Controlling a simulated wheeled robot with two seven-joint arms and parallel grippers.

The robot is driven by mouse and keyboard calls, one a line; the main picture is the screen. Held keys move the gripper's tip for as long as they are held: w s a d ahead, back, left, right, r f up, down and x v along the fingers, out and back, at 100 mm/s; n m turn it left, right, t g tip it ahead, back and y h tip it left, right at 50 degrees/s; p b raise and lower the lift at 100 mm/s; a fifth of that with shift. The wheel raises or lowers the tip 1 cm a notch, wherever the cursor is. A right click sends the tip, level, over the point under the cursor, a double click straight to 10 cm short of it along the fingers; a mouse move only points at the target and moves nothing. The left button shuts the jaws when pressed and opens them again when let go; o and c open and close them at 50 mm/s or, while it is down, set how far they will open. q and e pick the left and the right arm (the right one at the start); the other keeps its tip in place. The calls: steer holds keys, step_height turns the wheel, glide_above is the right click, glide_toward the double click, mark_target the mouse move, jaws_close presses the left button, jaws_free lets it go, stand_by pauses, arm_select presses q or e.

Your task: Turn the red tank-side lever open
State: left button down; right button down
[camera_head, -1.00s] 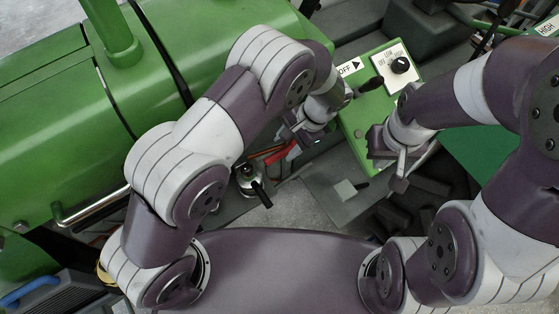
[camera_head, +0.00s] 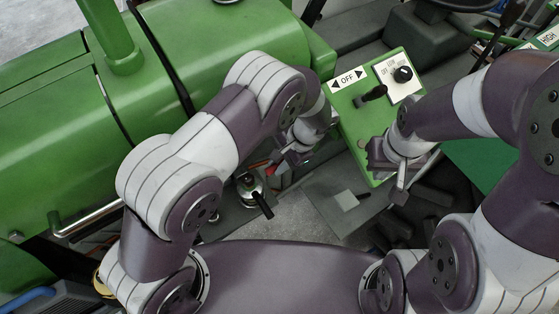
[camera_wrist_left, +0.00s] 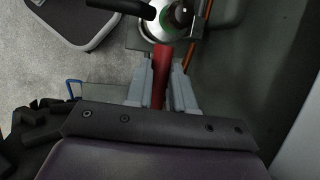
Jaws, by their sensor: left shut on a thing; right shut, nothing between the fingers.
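The red lever (camera_wrist_left: 162,62) shows in the left wrist view. It runs from the round metal fitting at the top down between the two grey fingers of my left gripper (camera_wrist_left: 161,86). My left gripper is shut on the lever. In the head view my left gripper (camera_head: 286,157) sits beside the green tank (camera_head: 225,45), and only a small red piece of the lever (camera_head: 258,166) shows; the rest is hidden by the gripper. My right gripper (camera_head: 399,181) is shut and empty, over the lower right edge of the green control panel.
The green panel (camera_head: 352,112) carries an OFF label (camera_head: 347,79), a black toggle (camera_head: 375,93) and a black knob (camera_head: 403,74). A metal fitting with a black handle (camera_head: 261,204) stands close below my left gripper. A grey plate (camera_head: 327,195) lies between the grippers.

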arm_select(q)
steer(key=shift+a+f+t+h+b, duration=0.1)
steer(key=shift+f+t+h+b, duration=0.6)
steer(key=shift+h, duration=0.3)
step_height(320, 180, down, 2)
steer(key=t+h+b, duration=0.2)
steer(key=b, duration=0.2)
steer(key=shift+n+h+b, duration=0.3)
steer(key=shift+b, duration=0.05)
steer(key=shift+f+t+h+b, duration=0.1)
steer(key=shift+t+h+b, duration=0.4)
steer(key=shift+b, duration=0.55)
steer(key=c, duration=1)
jaws_free()
steer(key=shift+o, duration=0.2)
